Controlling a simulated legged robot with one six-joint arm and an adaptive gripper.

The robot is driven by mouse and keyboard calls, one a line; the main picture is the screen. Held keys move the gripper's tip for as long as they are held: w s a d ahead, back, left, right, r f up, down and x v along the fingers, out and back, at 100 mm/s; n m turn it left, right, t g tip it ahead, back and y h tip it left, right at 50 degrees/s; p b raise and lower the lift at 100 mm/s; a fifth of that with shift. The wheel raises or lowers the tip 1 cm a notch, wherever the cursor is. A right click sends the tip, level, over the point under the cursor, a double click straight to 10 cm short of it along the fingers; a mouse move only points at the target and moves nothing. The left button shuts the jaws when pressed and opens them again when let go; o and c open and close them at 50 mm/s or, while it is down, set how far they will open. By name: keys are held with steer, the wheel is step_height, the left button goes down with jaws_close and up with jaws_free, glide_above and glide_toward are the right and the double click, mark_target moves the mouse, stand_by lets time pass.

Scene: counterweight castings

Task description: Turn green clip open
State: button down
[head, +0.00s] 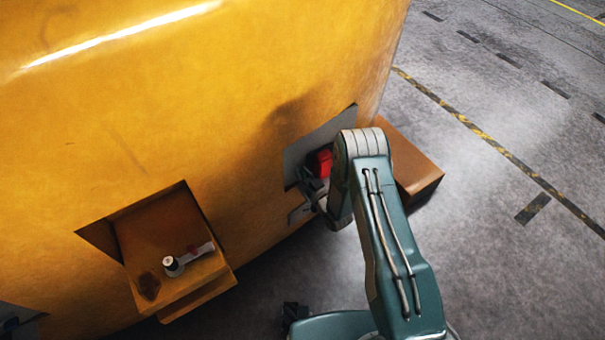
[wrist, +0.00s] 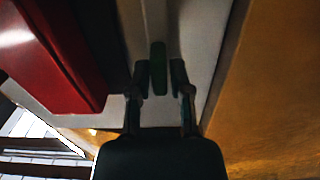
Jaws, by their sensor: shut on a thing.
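The green clip (wrist: 158,68) shows in the wrist view as a narrow upright green piece against a pale grey plate. My gripper (wrist: 158,84) has one finger on each side of it and is shut on it. The clip's lower end sits between the fingertips, and its upper part stands clear of them. In the head view my gripper (head: 312,192) is at the grey panel on the yellow casting, partly hidden by my arm. The clip cannot be made out there.
A red block (head: 320,163) sits at the grey panel (head: 338,126), close beside my gripper; it also shows in the wrist view (wrist: 52,55). The yellow casting (head: 180,110) has a recess with a small white-topped part (head: 172,265). A brown block (head: 412,168) stands behind my arm. Open floor lies right.

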steer(key=c, duration=0.7)
jaws_free()
steer(key=v, duration=1.2)
steer(key=shift+w+a, duration=0.1)
